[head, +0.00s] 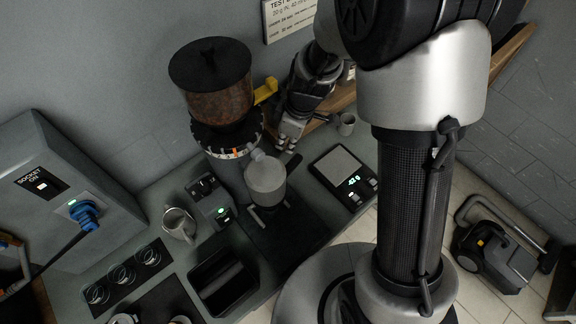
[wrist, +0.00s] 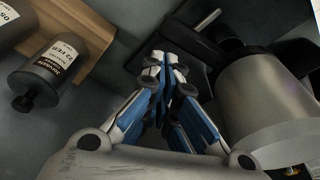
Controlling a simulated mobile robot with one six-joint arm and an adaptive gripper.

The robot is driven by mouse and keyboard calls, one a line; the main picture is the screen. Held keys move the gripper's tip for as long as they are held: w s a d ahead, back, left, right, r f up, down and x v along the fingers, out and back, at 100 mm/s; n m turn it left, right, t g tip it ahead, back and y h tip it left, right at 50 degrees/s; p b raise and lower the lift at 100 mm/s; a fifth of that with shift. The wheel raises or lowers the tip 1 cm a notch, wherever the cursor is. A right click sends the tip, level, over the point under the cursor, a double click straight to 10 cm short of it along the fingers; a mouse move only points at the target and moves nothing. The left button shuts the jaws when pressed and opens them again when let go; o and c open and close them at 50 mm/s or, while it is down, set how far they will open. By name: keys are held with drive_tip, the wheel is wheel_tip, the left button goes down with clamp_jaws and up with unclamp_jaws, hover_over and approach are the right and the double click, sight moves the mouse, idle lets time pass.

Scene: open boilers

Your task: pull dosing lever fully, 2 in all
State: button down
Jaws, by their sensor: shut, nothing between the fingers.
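The grinder (head: 212,90) stands at the back of the counter, with a bean-filled hopper and a numbered collar. Its round grey dosing chamber (head: 265,180) sits at the front. A short black lever (head: 293,166) sticks out from the chamber's right side, below my gripper. My gripper (head: 288,137) is to the right of the grinder, fingers pointing down. In the wrist view my gripper (wrist: 167,62) is shut and empty, left of a large grey cylinder (wrist: 240,105). A black part with a metal rod (wrist: 207,21) lies just beyond the fingertips. I cannot tell whether they touch.
A scale (head: 343,172) and a cup (head: 346,124) stand to the right. A metal jug (head: 179,224) is left. A wooden shelf (wrist: 98,30) holds dark canisters (wrist: 47,80).

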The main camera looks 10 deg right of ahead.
sight(298, 159)
wheel_tip(298, 159, down, 4)
drive_tip(key=b, duration=0.4)
idle(0.4)
drive_tip(key=shift+s+d, duration=0.1)
drive_tip(key=shift+s+d+b, duration=0.95)
drive_tip(key=shift+d+b, duration=0.25)
drive_tip(key=shift+d, duration=0.05)
drive_tip(key=shift+s+d, duration=0.1)
drive_tip(key=shift+s+d+b, duration=0.8)
drive_tip(key=shift+s, duration=0.35)
drive_tip(key=shift+r, duration=0.1)
